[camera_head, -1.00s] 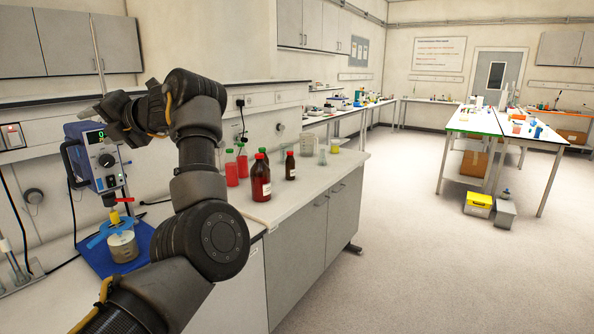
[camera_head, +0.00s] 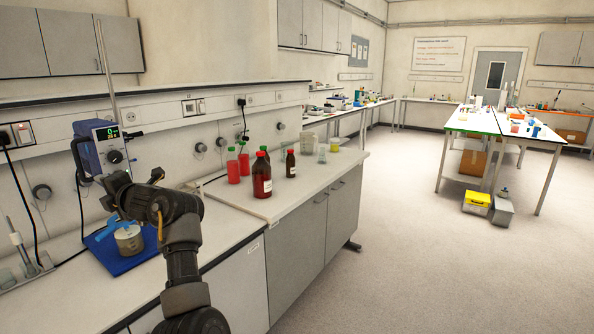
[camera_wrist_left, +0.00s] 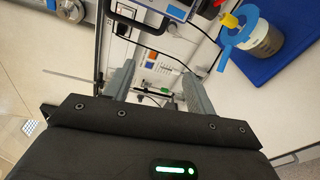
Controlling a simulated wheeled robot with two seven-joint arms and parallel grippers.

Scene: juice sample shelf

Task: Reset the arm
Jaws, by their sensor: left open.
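My left arm comes up from the bottom of the head view, over the front of the bench. Its gripper end (camera_head: 117,192) is dark and points left; the fingers are hard to make out there. In the left wrist view the two grey fingers of my left gripper (camera_wrist_left: 158,88) stand apart with nothing between them. A stirrer with a digital display (camera_head: 100,147) stands behind and left of the arm. My right gripper is not seen.
A large brown bottle (camera_head: 262,177), a small brown bottle (camera_head: 290,165) and red bottles with green caps (camera_head: 244,162) stand on the bench (camera_head: 300,188) right of the arm. Wall sockets and cables line the back. The floor (camera_head: 400,250) on the right is clear.

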